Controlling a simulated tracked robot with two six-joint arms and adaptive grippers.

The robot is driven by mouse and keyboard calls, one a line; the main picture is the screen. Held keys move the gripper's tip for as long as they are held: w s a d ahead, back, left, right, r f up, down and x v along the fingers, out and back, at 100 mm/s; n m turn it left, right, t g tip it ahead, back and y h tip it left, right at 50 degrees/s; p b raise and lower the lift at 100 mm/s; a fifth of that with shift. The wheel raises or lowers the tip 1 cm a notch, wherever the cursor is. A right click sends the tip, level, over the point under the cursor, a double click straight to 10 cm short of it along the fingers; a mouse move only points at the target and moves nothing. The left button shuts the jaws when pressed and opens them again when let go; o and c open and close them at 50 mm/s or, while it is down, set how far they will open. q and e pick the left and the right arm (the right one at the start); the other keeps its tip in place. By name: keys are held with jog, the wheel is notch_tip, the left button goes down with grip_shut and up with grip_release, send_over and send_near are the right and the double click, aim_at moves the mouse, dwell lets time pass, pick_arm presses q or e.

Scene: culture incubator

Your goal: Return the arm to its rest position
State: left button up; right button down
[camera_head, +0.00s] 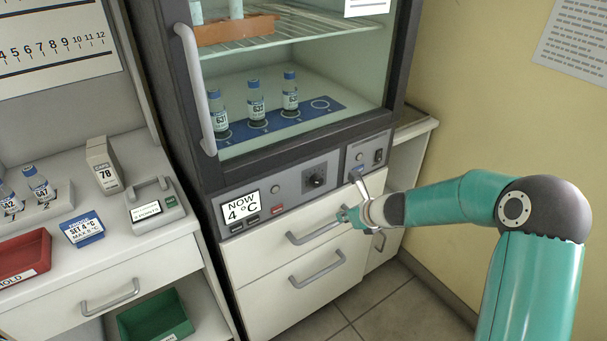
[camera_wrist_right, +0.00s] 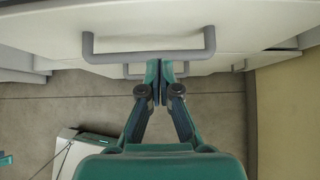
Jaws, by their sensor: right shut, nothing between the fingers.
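My right arm (camera_head: 540,270) comes in from the right in the head view. Its gripper (camera_head: 345,215) is in front of the drawers under the incubator (camera_head: 290,180), near the upper drawer handle (camera_head: 315,232). In the right wrist view the gripper's fingers (camera_wrist_right: 161,72) are shut together with nothing between them. They lie just below the grey handle (camera_wrist_right: 150,52) in the picture; I cannot tell whether they touch it. My left gripper is not in view.
The incubator's control panel (camera_head: 308,182) is just above the right gripper. Blue-capped bottles (camera_head: 256,100) stand behind the glass. A counter with a red tray (camera_head: 22,256) and a green bin (camera_head: 154,318) below is at left. Open floor (camera_head: 385,305) shows beside the drawers.

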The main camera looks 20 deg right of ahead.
jog(key=s+a+f+n+g+y+p, duration=0.2)
jog(key=s+a+f+n+g+p, duration=0.5)
jog(key=s+a+f, duration=0.55)
jog(key=s+a+n, duration=0.4)
jog(key=s+n, duration=0.4)
jog(key=n, duration=0.4)
jog(key=s+a+f+n+g, duration=0.1)
jog(key=s+a+n, duration=0.3)
jog(key=s+n, duration=0.5)
jog(key=n+p, duration=0.1)
jog(key=n, duration=0.2)
jog(key=shift+f+n, duration=0.3)
